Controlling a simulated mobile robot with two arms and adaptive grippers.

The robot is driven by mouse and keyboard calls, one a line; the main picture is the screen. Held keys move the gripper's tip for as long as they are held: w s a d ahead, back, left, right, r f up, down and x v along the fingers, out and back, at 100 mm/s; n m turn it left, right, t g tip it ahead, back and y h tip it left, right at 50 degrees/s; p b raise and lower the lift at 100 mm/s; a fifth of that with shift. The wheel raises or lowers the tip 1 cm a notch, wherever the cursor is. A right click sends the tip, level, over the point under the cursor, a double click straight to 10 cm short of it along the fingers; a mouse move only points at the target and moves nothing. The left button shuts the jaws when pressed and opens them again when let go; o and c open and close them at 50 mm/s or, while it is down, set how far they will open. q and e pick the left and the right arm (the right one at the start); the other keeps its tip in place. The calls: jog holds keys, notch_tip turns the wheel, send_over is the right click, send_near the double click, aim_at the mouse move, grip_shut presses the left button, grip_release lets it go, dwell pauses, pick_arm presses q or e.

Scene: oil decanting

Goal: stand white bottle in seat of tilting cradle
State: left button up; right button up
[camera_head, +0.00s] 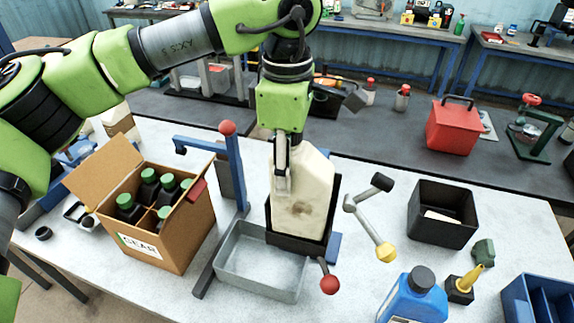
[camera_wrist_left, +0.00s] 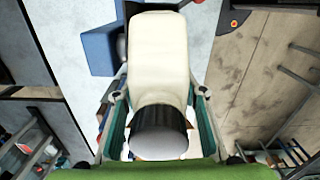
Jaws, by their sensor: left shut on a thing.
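The white bottle (camera_head: 305,198) is upright in the middle of the head view. Its lower end is within the black seat (camera_head: 297,244) of the tilting cradle, behind the low front wall. I cannot tell whether its base touches the seat floor. The cradle has a blue post (camera_head: 236,170) with a red knob on top, and a red-tipped lever at the front. My left gripper (camera_head: 283,178) is above and shut on the bottle's upper part. In the left wrist view the bottle (camera_wrist_left: 158,55) and its dark cap (camera_wrist_left: 158,125) lie between the fingers. My right gripper is out of view.
A grey tray (camera_head: 262,265) lies in front of the cradle. A cardboard box of green-capped bottles (camera_head: 160,232) is at left. A jointed yellow-tipped arm (camera_head: 372,222), a black bin (camera_head: 442,214) and a blue jug (camera_head: 412,298) stand at right. A red toolbox (camera_head: 452,128) is behind.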

pick_arm(q)
jog(key=shift+f, duration=0.2)
jog(key=o, duration=1.4)
jog(key=shift+w+d, duration=0.1)
jog(key=shift+w, duration=0.25)
jog(key=shift+s, duration=0.15)
notch_tip(320, 180, up, 12)
